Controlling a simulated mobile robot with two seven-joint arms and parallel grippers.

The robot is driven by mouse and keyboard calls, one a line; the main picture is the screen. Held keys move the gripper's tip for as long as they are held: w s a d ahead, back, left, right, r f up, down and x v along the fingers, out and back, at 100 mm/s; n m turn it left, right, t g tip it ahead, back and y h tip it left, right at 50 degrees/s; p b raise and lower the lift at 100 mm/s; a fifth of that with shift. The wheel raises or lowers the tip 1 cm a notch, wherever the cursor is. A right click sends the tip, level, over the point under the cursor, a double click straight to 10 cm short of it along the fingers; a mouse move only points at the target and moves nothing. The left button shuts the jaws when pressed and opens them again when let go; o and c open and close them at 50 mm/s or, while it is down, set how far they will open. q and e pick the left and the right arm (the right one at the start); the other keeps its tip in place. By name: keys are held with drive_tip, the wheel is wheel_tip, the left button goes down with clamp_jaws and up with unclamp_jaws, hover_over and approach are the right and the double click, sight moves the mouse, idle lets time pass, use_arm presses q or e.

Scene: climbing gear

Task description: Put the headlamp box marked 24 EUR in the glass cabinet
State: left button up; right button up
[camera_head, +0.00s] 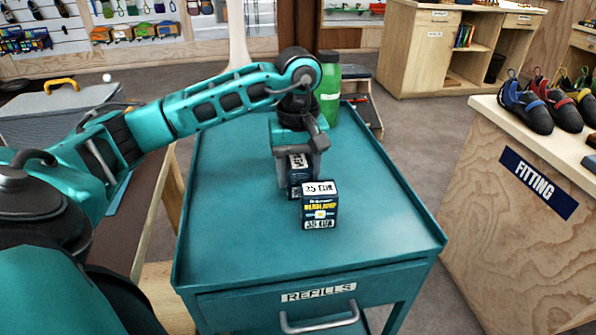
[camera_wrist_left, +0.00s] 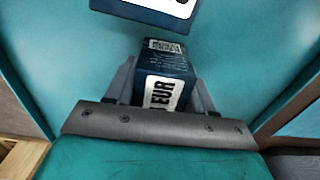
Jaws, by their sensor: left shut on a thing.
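My left gripper (camera_head: 299,176) points down over the teal cart and is shut on a dark blue box (camera_head: 298,163) with a white price label. In the left wrist view the gripper (camera_wrist_left: 163,95) has its fingers on both sides of this held box (camera_wrist_left: 168,68); its label shows "EUR", but the number is mostly hidden. A second headlamp box (camera_head: 320,207), marked 35 EUR, stands upright on the cart in front of the held one. My right gripper is in neither view. I cannot make out the glass cabinet.
The teal cart top (camera_head: 240,220) has a raised rim and much free room. A green bottle (camera_head: 328,85) stands at its far end. A wooden fitting counter (camera_head: 500,200) with climbing shoes is at the right. A grey-topped bench (camera_head: 60,105) is at the left.

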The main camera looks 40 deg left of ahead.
use_arm(q)
drive_tip(key=shift+f, duration=0.2)
drive_tip(key=o, duration=1.1)
